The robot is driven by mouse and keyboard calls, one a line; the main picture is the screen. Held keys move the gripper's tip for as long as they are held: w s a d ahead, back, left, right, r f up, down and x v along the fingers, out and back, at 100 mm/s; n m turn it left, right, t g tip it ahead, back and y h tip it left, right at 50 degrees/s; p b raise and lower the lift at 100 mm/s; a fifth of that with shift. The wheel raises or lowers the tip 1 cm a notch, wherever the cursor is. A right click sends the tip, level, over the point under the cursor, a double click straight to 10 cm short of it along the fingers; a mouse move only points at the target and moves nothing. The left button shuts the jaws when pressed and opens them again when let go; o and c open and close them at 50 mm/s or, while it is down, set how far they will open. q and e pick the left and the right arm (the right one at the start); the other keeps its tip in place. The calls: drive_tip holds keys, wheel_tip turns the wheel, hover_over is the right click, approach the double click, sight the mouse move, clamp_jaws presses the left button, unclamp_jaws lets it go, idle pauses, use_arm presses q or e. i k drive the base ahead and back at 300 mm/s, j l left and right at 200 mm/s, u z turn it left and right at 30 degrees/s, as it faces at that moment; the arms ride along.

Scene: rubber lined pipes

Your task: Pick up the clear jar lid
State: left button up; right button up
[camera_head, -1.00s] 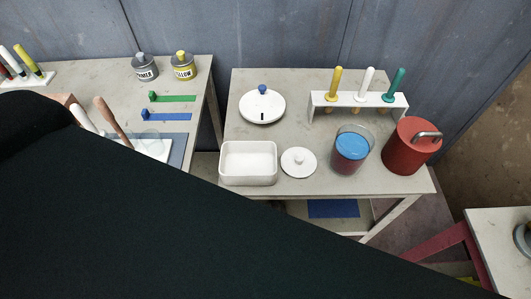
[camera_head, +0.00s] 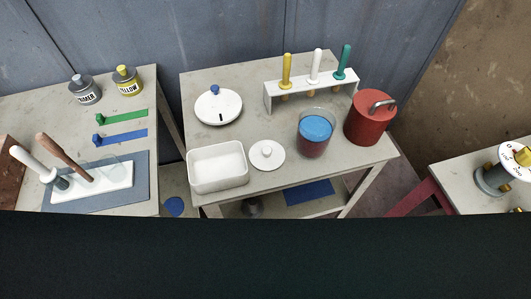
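A clear, faint round piece (camera_head: 108,167), possibly the clear jar lid, shows on the left table by a white holder (camera_head: 120,187); its outline is hard to make out. On the middle table a clear jar (camera_head: 315,133) holds something blue on top and dark red below. A white round lid with a knob (camera_head: 267,155) lies flat left of the jar, beside an open white box (camera_head: 218,168). Neither of my grippers is in view. A large dark shape hides the bottom of the view.
A red can (camera_head: 371,118) with a metal handle stands right of the jar. A white rack (camera_head: 270,100) with three coloured handles stands behind. A white disc with a blue knob (camera_head: 218,108) lies at back left. Two paint tins (camera_head: 85,92) stand on the left table.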

sight(266, 155)
drive_tip(key=k+j, duration=0.1)
drive_tip(key=j, duration=0.25)
drive_tip(key=k+j, duration=0.15)
drive_tip(key=j, duration=0.2)
drive_tip(key=k+j+z, duration=0.1)
drive_tip(key=j, duration=0.3)
drive_tip(key=k+j, duration=0.15)
drive_tip(key=j, duration=0.2)
